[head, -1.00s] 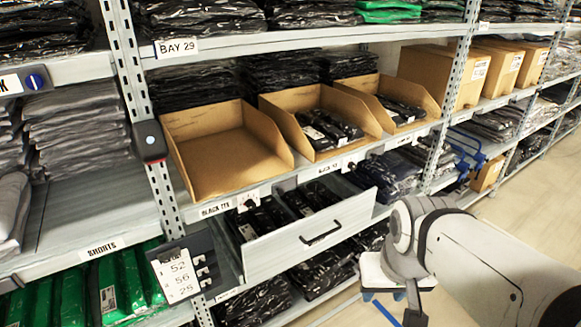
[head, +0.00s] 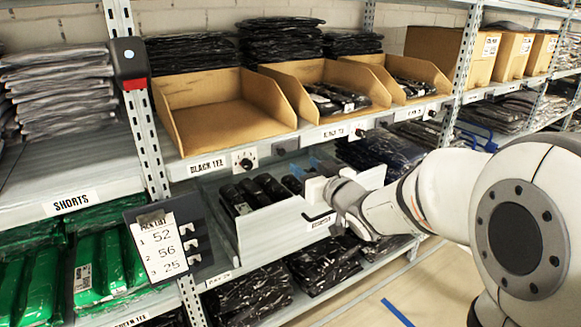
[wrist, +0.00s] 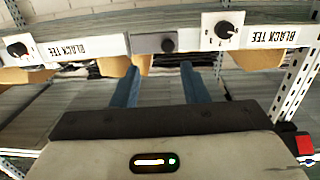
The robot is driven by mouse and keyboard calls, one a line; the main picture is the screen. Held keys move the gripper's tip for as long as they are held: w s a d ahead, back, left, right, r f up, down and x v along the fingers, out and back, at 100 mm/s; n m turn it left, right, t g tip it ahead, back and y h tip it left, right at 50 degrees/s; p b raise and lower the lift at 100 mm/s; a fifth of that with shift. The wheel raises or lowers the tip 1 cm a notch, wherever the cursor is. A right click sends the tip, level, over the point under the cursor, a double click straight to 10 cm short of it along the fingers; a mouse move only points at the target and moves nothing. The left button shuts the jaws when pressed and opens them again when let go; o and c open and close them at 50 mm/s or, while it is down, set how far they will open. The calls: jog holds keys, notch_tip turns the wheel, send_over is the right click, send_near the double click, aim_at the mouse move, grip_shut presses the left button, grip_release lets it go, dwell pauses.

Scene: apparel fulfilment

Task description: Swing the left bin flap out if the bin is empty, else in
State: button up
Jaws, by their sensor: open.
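The left cardboard bin (head: 172,108) stands on the shelf in the head view, and its floor is bare and empty. Its sloping side walls are upright and its front is low and open; I cannot pick out a separate flap. My gripper (head: 303,167) is in front of and below the bins, over the pulled-out drawer. In the wrist view its two blue fingers (wrist: 161,84) are apart with nothing between them. They point toward the shelf edge (wrist: 195,41), which bears two BLACK TEE labels, white dial plates (wrist: 222,30) and a dark square knob (wrist: 168,43).
The middle bin (head: 290,85) and right bin (head: 375,73) hold black packs. The open drawer (head: 270,234) holds black packs below. A post with a red-and-black device (head: 130,65) and a clipboard sign (head: 162,246) stand to the left. Open floor lies at the lower right.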

aim_at(283, 152)
jog(key=shift+y, duration=0.5)
jog(key=x, duration=0.8)
jog(key=shift+s+a+b, duration=0.15)
jog(key=shift+a+b, duration=0.2)
jog(key=shift+a, duration=0.05)
grip_shut()
